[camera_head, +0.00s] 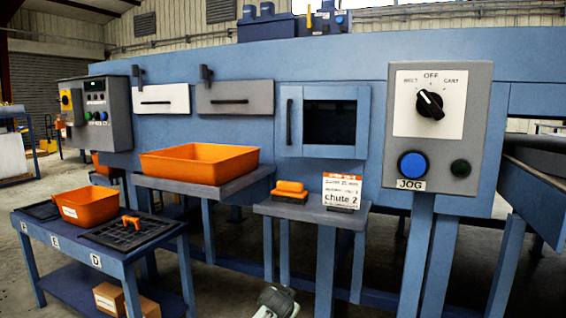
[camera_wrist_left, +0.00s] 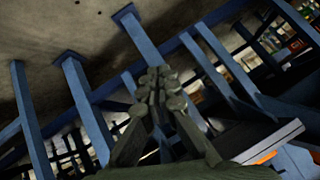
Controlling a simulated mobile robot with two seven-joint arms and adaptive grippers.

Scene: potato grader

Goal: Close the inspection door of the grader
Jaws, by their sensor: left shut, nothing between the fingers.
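A blue framed door panel with a dark window (camera_head: 329,121) is on the front of the blue grader (camera_head: 230,125), right of centre in the head view. A dark vertical handle (camera_head: 289,121) is on its left side. I cannot tell from this angle whether the panel stands slightly ajar. My left gripper (camera_wrist_left: 158,85) shows in the wrist view, its dark fingers together and empty. It is below the grader's level, among blue legs and the concrete floor, apart from the door. My right gripper is not in view.
A chute shelf (camera_head: 262,209) with an orange block (camera_head: 290,190) and a chute 2 sign (camera_head: 341,191) juts out below the door. A control box (camera_head: 437,120) stands right of it. An orange tray (camera_head: 200,163) and a blue cart (camera_head: 160,250) are at left.

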